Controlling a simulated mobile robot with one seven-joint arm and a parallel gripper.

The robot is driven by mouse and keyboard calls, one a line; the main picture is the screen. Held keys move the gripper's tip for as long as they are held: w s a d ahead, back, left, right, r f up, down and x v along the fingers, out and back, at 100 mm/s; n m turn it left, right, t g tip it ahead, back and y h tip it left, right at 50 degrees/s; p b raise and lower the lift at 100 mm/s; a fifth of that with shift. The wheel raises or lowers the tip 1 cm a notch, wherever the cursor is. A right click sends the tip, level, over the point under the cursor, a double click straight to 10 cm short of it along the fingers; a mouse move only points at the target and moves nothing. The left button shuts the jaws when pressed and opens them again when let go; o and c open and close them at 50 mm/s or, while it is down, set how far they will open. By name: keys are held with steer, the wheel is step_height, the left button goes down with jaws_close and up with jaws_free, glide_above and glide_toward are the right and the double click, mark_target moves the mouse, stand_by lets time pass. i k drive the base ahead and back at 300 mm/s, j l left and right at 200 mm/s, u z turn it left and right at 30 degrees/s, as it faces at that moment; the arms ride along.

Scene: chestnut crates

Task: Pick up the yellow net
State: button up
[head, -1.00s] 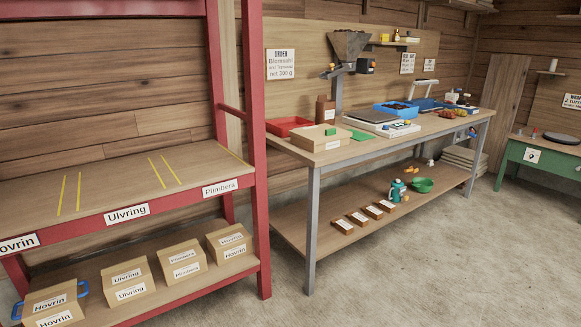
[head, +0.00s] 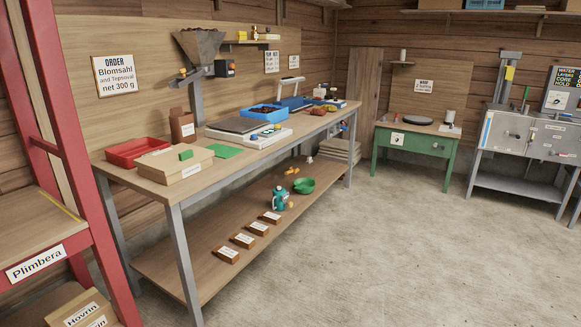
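I cannot make out a yellow net for certain in the head view. Small yellow-orange things (head: 291,171) lie on the lower shelf of the long workbench, behind a teal bottle (head: 279,198) and a green bowl (head: 304,186). A small yellow thing (head: 254,33) stands on the wall shelf above the bench. My gripper is not in view.
The long workbench (head: 180,205) bears a red tray (head: 136,152), a blue crate (head: 262,116) and a hopper. A red rack (head: 100,245) stands at near left. A green table (head: 412,150) and a grey cabinet (head: 520,140) stand at the back. The concrete floor on the right is free.

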mark_target(329, 108)
steer(key=i+l+z, duration=0.1)
steer(key=i+z, duration=0.25)
steer(key=i, duration=0.15)
steer(key=i+z, duration=0.35)
steer(key=i, duration=0.2)
steer(key=i+u, duration=0.15)
steer(key=i, duration=0.6)
steer(key=i+u, duration=0.15)
steer(key=i, duration=0.65)
steer(key=i+l+u, duration=0.2)
steer(key=i, duration=0.55)
